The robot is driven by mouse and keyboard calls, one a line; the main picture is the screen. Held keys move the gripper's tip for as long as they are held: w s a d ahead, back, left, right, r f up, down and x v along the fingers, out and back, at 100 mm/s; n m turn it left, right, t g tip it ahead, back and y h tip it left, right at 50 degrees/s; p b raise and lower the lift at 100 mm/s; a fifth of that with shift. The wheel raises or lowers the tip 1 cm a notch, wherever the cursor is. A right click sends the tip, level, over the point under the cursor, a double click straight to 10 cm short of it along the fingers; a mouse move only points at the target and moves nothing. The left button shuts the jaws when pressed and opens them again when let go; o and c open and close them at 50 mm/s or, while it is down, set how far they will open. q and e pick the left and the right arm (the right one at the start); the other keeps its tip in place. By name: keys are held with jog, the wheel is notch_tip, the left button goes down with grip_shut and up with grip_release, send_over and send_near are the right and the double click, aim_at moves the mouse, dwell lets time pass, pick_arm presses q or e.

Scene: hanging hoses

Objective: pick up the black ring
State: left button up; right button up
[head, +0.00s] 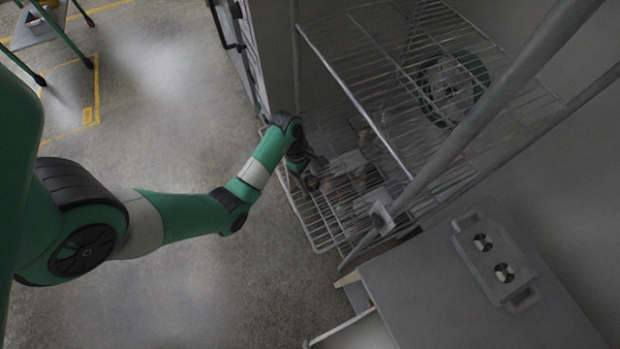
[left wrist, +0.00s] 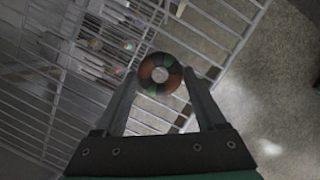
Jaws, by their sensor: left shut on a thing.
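In the head view my left gripper (head: 311,176) is at the left part of the lower wire shelf (head: 317,222). The ring is too small there to make out clearly. The wire shelf also shows behind the ring in the left wrist view (left wrist: 50,110). My right gripper is not in view.
Several small items (head: 360,180) lie on the lower shelf. A round dark green reel (head: 447,88) is at the upper wire shelf (head: 375,62). Grey rack posts (head: 470,125) stand to the right. Floor at left is open.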

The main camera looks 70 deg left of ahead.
aim_at(308, 184)
pick_arm(q)
jog(key=r, duration=0.1)
jog(key=r+p, duration=0.1)
jog(key=r, duration=0.1)
jog(key=r+p, duration=0.1)
jog(key=shift+s+d+r, duration=0.25)
jog(key=shift+d+r, duration=0.1)
jog(key=shift+r, duration=0.05)
jog(key=s+d+r+p, duration=0.8)
jog(key=d+p, duration=0.1)
jog(key=d, duration=0.1)
jog(key=shift+s, duration=0.2)
